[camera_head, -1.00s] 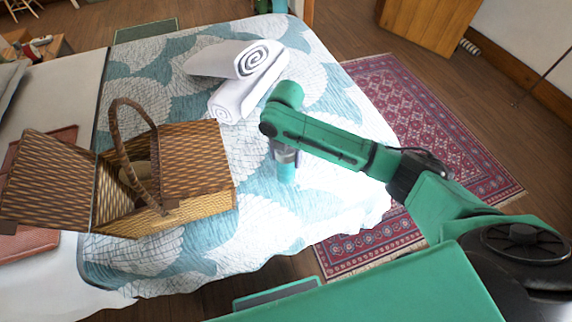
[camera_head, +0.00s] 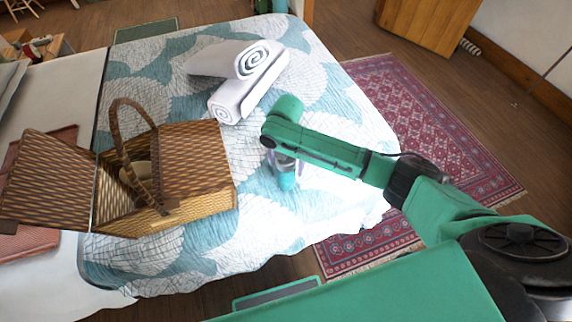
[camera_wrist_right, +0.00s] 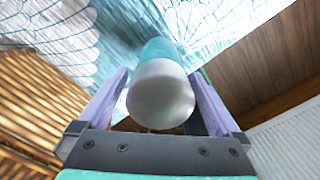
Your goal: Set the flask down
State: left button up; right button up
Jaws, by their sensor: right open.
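The flask (camera_head: 287,180) is teal with a grey cap and is on the patterned bedspread (camera_head: 215,258), right of the wicker basket. In the right wrist view the flask (camera_wrist_right: 161,97) is between my right fingers, cap toward the camera, with a gap beside it. My right gripper (camera_wrist_right: 160,75) is open around the flask; in the head view it is partly hidden under my green forearm. The flask looks about upright; its base contact is hard to see. My left gripper is not in view.
An open wicker basket (camera_head: 197,165) with a raised handle stands on the bed to the left. Rolled white towels (camera_head: 245,85) lie behind the flask. The bed's right edge drops to a red rug (camera_head: 440,135). Bedspread in front of the flask is clear.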

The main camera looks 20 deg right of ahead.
notch_tip(320, 180, up, 11)
jog(key=shift+r, duration=0.2)
jog(key=shift+f, duration=0.1)
